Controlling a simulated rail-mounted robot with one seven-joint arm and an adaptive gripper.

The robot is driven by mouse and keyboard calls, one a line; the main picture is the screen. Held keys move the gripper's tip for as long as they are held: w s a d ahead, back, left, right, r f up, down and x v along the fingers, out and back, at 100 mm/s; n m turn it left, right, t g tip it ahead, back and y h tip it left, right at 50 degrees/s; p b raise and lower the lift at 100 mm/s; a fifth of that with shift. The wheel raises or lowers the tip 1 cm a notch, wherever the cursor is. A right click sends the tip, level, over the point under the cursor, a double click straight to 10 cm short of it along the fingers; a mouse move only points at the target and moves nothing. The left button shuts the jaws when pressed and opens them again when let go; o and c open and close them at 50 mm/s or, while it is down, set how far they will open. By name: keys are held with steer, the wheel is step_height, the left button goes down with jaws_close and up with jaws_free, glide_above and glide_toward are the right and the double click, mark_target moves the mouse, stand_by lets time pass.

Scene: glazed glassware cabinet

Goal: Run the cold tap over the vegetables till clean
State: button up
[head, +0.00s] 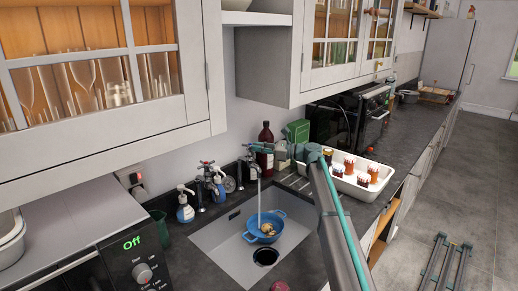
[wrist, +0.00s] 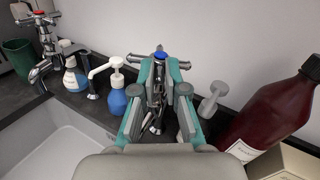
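A blue colander (head: 250,236) sits in the grey sink (head: 228,262), with small brown-yellow vegetables (head: 268,229) in it. A thin stream of water (head: 259,195) falls from the tap near my gripper into the colander. My gripper (head: 262,147) is at that tap against the back wall. In the wrist view, the blue-capped cold tap (wrist: 160,60) stands between the fingertips of my gripper (wrist: 160,68). The teal fingers are apart, one on each side of the handle; contact is unclear. The red-capped tap (wrist: 40,18) is at the left. The colander is outside the wrist view.
Soap bottles (head: 185,208) stand left of the sink. A white tray with jars (head: 345,185) is to the right. Wall cabinets (head: 290,60) hang above.

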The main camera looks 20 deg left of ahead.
steer(key=o, duration=0.4)
steer(key=shift+a, duration=0.1)
steer(key=d, duration=1.2)
steer(key=shift+w, duration=0.25)
